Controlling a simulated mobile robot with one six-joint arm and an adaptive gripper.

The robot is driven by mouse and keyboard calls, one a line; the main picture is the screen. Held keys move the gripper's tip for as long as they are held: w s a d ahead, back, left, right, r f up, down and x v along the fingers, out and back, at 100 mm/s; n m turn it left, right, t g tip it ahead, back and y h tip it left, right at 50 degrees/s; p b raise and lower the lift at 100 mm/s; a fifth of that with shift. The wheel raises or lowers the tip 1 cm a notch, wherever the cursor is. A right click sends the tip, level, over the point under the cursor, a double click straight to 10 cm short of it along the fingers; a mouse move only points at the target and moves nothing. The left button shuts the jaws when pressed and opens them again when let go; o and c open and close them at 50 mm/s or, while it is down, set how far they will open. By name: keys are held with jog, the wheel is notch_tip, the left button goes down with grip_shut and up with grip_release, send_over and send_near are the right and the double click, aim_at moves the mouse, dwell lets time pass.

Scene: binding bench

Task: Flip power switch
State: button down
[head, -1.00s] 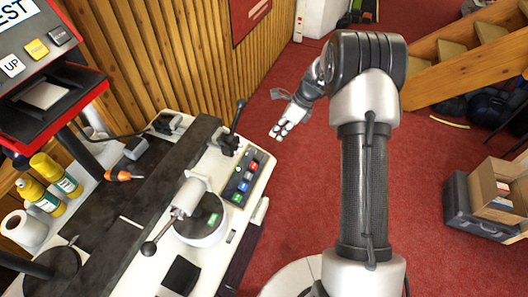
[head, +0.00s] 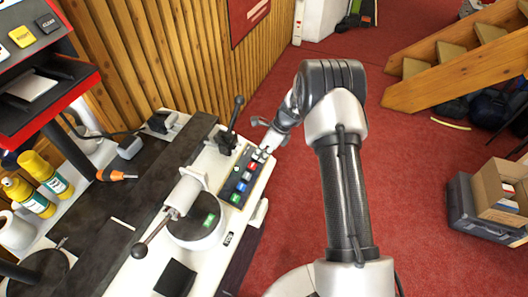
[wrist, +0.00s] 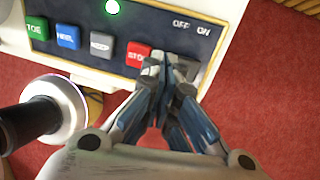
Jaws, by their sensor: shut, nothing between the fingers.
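The dark control panel (head: 228,197) lies along the right edge of the white machine in the head view. It fills the top of the wrist view (wrist: 152,28). The OFF and ON labels (wrist: 191,28) sit at its right end, and a grey switch part (wrist: 187,66) shows below them, partly hidden by my fingers. I cannot tell which way the switch is set. My gripper (wrist: 162,70) is shut and empty, its tips at the switch, just right of the red STOP button (wrist: 138,54). Contact is unclear. In the head view my gripper (head: 263,153) is over the panel's far end.
Grey, blue and green buttons (wrist: 67,36) line the panel, with a lit green lamp (wrist: 112,7) above. A black lever (head: 232,118) stands close left of my gripper.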

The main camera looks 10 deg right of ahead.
jog(key=shift+s+a+f, duration=0.15)
jog(key=shift+a+f, duration=0.25)
jog(key=shift+f, duration=0.05)
jog(key=shift+d, duration=0.1)
jog(key=shift+w+d+r+p, duration=0.25)
jog(key=shift+w+d+p, duration=0.1)
jog(key=shift+w+d, duration=0.2)
dwell(0.3)
jog(key=s+d+r+p, duration=0.1)
jog(key=s+r+p, duration=0.1)
jog(key=r, duration=0.4)
jog(key=s+d+r+p, duration=0.1)
jog(key=s+r+p, duration=0.2)
jog(key=r, duration=0.3)
jog(key=shift+d+r+p, duration=0.35)
jog(key=shift+r+p, duration=0.05)
jog(key=shift+p, duration=0.05)
